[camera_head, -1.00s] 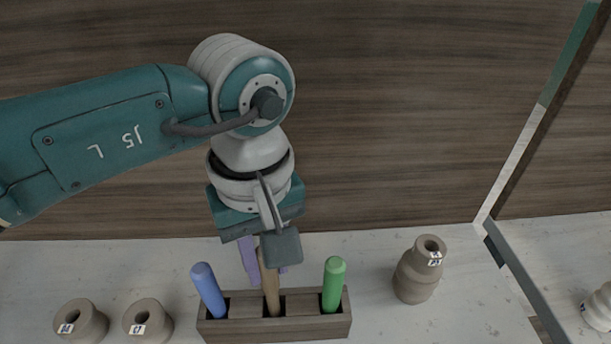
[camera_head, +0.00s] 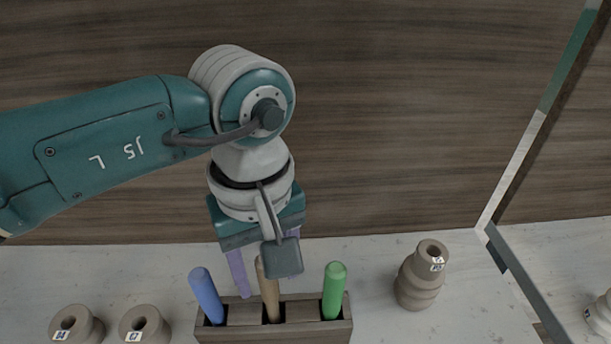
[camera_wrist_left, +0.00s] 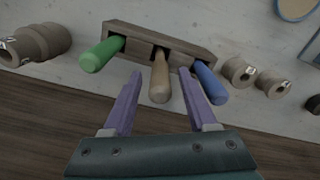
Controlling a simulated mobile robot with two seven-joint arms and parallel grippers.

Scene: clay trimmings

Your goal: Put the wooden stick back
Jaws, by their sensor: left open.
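The wooden stick (camera_head: 270,296) stands in the middle slot of a dark wooden holder (camera_head: 300,335), leaning slightly. Its rounded free end also shows in the left wrist view (camera_wrist_left: 159,84). My left gripper (camera_head: 268,286) is above the holder, around the stick. Its purple fingers are open, one on each side of the stick (camera_wrist_left: 161,73), with gaps visible on both sides in the left wrist view. In the head view my wrist camera covers part of the stick and most of one finger. My right gripper is not in view.
A blue stick (camera_head: 207,295) and a green stick (camera_head: 334,290) stand in the outer slots, close beside the fingers. Clay pots stand left (camera_head: 77,325) (camera_head: 145,325) and right (camera_head: 420,275) of the holder. A metal-edged frame (camera_head: 530,285) is farther right.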

